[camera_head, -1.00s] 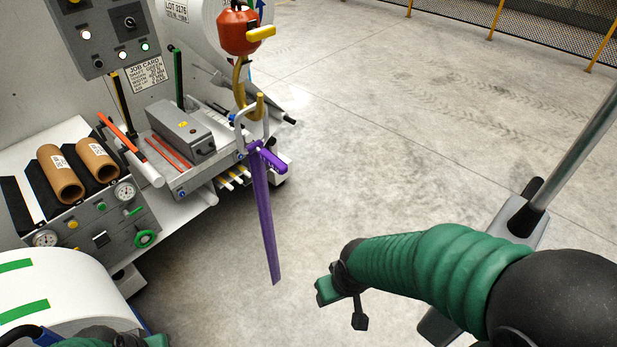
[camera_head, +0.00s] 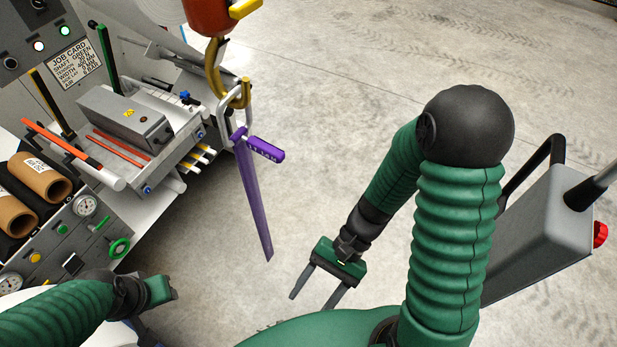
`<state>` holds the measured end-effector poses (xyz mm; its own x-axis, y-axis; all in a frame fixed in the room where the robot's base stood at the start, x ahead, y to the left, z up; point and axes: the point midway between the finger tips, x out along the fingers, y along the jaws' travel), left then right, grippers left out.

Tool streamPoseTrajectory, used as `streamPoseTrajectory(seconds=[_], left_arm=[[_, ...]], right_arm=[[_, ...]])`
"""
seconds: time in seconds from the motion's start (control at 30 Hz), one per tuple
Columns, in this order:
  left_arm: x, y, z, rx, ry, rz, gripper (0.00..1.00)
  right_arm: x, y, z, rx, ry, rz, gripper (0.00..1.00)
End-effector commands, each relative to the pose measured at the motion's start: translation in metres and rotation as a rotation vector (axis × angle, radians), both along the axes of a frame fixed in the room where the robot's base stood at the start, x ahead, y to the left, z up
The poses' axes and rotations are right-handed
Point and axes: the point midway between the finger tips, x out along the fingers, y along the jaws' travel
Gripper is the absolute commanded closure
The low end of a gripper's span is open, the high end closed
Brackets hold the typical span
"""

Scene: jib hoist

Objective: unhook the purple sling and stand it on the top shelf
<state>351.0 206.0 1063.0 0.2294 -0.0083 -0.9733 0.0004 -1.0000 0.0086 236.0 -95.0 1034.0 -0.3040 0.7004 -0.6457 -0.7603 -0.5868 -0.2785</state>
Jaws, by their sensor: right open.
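The purple sling (camera_head: 252,195) hangs below the yellow hook (camera_head: 215,82) of the orange hoist block (camera_head: 208,15). A pale metal link (camera_head: 226,122) on the hook carries it, and a short purple tag (camera_head: 264,149) sticks out at its top. The sling hangs slightly tilted over the floor. My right gripper (camera_head: 311,303) is open and empty, below and right of the sling's lower end, apart from it. My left gripper (camera_head: 172,288) is at the lower left; its jaws are too unclear to judge. I cannot make out a top shelf.
At the left stands a machine with a grey box (camera_head: 125,117), brown rolls (camera_head: 40,180), gauges and a green handwheel (camera_head: 119,248). A grey housing with a red knob (camera_head: 600,234) is at the right. The concrete floor between is clear.

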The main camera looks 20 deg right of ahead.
Motion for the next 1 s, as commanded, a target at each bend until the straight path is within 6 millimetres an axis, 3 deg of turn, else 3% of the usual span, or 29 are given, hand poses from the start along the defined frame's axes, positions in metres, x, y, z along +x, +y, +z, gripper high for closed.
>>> streamPoseTrajectory(seconds=[0.13, 0.23, 0.33, 0.43, 0.5, 0.63, 0.77, 1.0], left_arm=[[0.000, 0.000, 0.007, 0.000, 0.000, -0.001, 0.64], [0.000, 0.000, 0.010, 0.000, 0.000, -0.001, 0.64], [0.000, 0.000, 0.015, 0.000, 0.000, -0.001, 0.64], [0.000, 0.000, 0.018, 0.000, 0.000, 0.000, 0.64], [0.000, 0.000, 0.019, 0.000, 0.000, 0.000, 0.64], [0.000, 0.000, 0.019, 0.000, 0.000, 0.000, 0.64], [0.000, 0.000, 0.021, 0.000, 0.000, 0.000, 0.64], [0.000, 0.000, 0.029, 0.000, 0.000, 0.000, 0.64]], right_arm=[[0.031, 0.031, 0.032, 0.295, 0.144, -0.279, 0.42], [0.074, 0.037, 0.062, 0.539, 0.203, -0.520, 0.42], [0.130, 0.013, 0.088, 0.802, 0.210, -0.808, 0.42], [0.174, -0.033, 0.102, 1.019, 0.165, -1.076, 0.42], [0.189, -0.059, 0.105, 1.108, 0.128, -1.196, 0.42], [0.200, -0.083, 0.106, 1.174, 0.091, -1.293, 0.42], [0.207, -0.081, 0.109, 1.179, 0.088, -1.299, 0.42], [0.238, -0.059, 0.123, 1.177, 0.091, -1.294, 0.42]])
